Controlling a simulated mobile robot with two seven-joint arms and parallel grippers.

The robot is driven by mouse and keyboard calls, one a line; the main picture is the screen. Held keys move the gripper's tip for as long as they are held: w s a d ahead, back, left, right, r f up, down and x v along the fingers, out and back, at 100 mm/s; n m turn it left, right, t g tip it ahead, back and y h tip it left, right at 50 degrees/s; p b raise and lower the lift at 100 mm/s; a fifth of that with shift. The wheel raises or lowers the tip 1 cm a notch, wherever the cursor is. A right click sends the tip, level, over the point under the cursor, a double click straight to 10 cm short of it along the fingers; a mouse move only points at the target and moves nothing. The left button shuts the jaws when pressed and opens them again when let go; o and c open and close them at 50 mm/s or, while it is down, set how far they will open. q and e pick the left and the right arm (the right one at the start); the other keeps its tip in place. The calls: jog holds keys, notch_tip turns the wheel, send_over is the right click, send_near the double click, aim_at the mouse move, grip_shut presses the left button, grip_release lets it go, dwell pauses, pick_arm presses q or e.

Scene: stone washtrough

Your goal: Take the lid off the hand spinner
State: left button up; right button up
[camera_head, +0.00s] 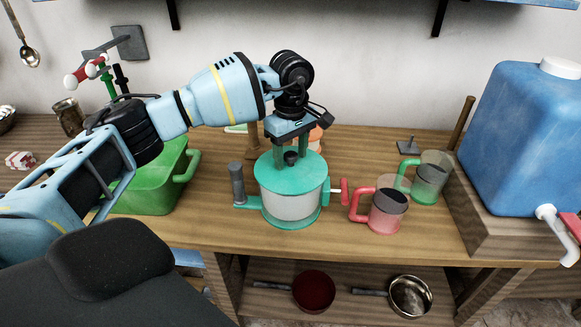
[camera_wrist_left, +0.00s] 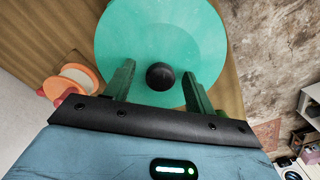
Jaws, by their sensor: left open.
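The hand spinner (camera_head: 290,207) stands upright on the wooden counter, with a pale see-through body, a grey crank handle at left and a red-tipped part at right. Its round teal lid (camera_head: 272,178) is on top and fills much of the left wrist view (camera_wrist_left: 125,40). The lid's black knob (camera_wrist_left: 160,76) stands in its middle. My left gripper (camera_head: 290,156) points down over the lid. Its green fingers are open, one on each side of the knob, with gaps visible in the left wrist view (camera_wrist_left: 158,72). My right gripper is not in view.
A red mug (camera_head: 387,215) and a green mug (camera_head: 430,182) stand right of the spinner. A large blue water container (camera_head: 525,135) is at far right. A green basin (camera_head: 150,190) is at left, beneath my left arm. The counter's front strip is clear.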

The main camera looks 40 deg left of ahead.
pick_arm(q)
jog(key=shift+f, duration=0.45)
jog(key=c, duration=1.1)
jog(key=shift+o, duration=0.2)
jog(key=shift+r, duration=0.1)
jog(key=shift+r, duration=0.45)
jog(key=shift+s+d+r, duration=0.1)
jog(key=shift+s+r, duration=0.1)
jog(key=shift+r, duration=0.45)
jog(key=shift+s+d+r, duration=0.1)
jog(key=shift+s+r, duration=0.05)
jog(key=shift+r, duration=0.45)
jog(key=s+d, duration=0.3)
jog(key=s, duration=0.4)
jog(key=s+d+r+b, duration=0.1)
jog(key=s+d, duration=0.2)
jog(key=s, duration=0.4)
jog(key=shift+r, duration=0.2)
